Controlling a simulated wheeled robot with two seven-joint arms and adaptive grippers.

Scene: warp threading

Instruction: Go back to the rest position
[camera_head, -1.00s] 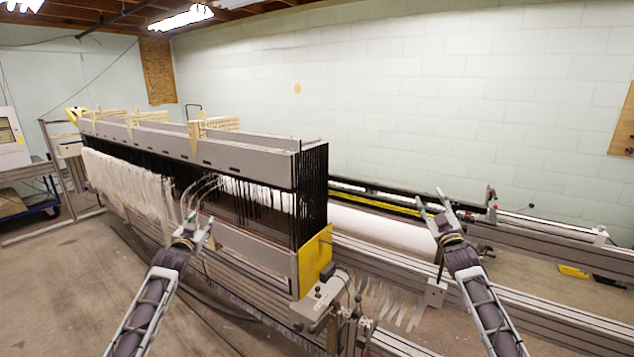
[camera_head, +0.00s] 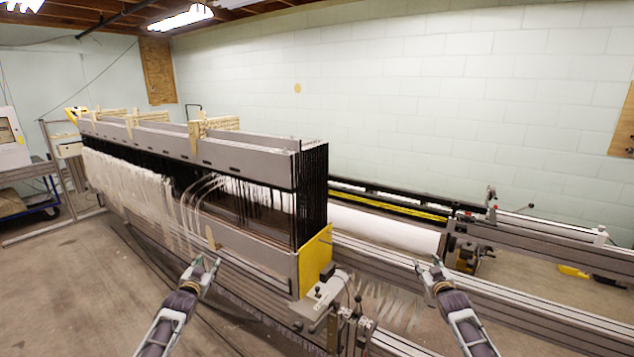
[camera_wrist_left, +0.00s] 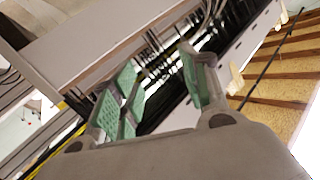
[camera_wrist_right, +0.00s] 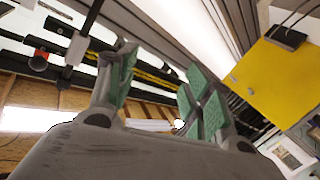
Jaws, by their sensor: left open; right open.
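My left gripper (camera_head: 201,268) is open and empty in front of the long loom's near side, low by its lower rails. In the left wrist view its green-padded fingers (camera_wrist_left: 152,88) stand apart with nothing between them. My right gripper (camera_head: 430,268) is open and empty over the rails to the right of the loom's yellow end plate (camera_head: 315,260). In the right wrist view its fingers (camera_wrist_right: 158,88) stand apart with nothing held. The loom's grey harness frame (camera_head: 200,148) holds dark heddles, with white warp threads (camera_head: 125,180) hanging at its left.
A white roller (camera_head: 385,228) and long metal rails (camera_head: 520,305) lie behind and right of the frame. A lever box (camera_head: 325,295) juts from the loom's near end. A blue cart (camera_head: 40,197) stands far left. The floor (camera_head: 70,290) at the left front is clear.

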